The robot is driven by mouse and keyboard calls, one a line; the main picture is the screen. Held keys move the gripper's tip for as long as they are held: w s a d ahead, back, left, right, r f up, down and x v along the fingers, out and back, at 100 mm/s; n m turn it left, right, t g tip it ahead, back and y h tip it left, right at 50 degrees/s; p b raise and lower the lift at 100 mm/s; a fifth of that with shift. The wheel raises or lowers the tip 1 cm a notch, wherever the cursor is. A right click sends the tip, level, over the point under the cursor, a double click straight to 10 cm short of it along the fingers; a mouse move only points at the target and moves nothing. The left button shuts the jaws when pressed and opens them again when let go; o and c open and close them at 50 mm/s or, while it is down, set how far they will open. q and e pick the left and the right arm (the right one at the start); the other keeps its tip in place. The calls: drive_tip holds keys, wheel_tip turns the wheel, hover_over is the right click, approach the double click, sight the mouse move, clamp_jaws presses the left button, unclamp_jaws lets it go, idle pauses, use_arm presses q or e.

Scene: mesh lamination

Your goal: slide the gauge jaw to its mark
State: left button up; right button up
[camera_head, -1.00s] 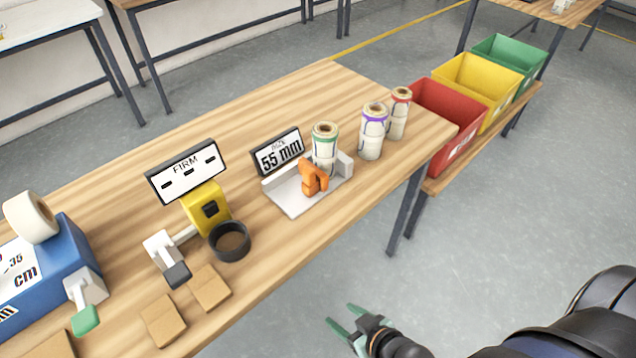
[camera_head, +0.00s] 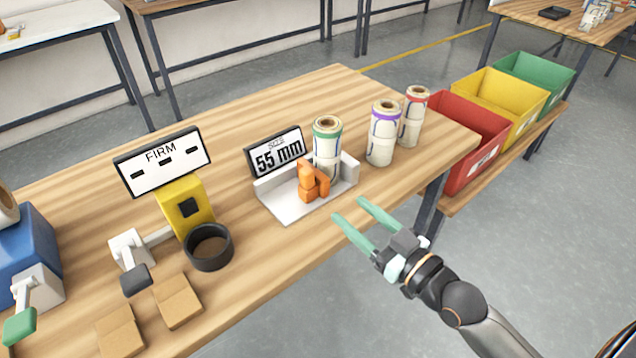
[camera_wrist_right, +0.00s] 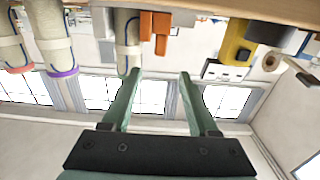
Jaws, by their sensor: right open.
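The orange gauge jaw (camera_head: 313,182) sits on the white gauge base (camera_head: 291,207), in front of a roll with a green band (camera_head: 327,147). A sign reading 55 mm (camera_head: 275,152) stands behind the base. My right gripper (camera_head: 352,221) is open and empty at the table's front edge, a little to the right of and in front of the jaw, not touching it. In the right wrist view, its two green fingers (camera_wrist_right: 155,82) are apart and the orange jaw (camera_wrist_right: 158,28) shows beyond them. The mark on the gauge cannot be made out. My left gripper is out of view.
Rolls with a purple band (camera_head: 383,133) and a red band (camera_head: 413,117) stand right of the gauge. A yellow device (camera_head: 186,208) with a FIRM sign and a black ring (camera_head: 208,247) stand left. Red, yellow and green bins lie beyond the table's right end.

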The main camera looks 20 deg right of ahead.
sight(311, 177)
drive_tip(key=x, duration=1.1)
drive_tip(key=shift+w+a, duration=0.1)
drive_tip(key=shift+w, duration=0.15)
drive_tip(key=shift+c, duration=0.2)
drive_tip(key=shift+f, duration=0.1)
clamp_jaws()
idle(0.7)
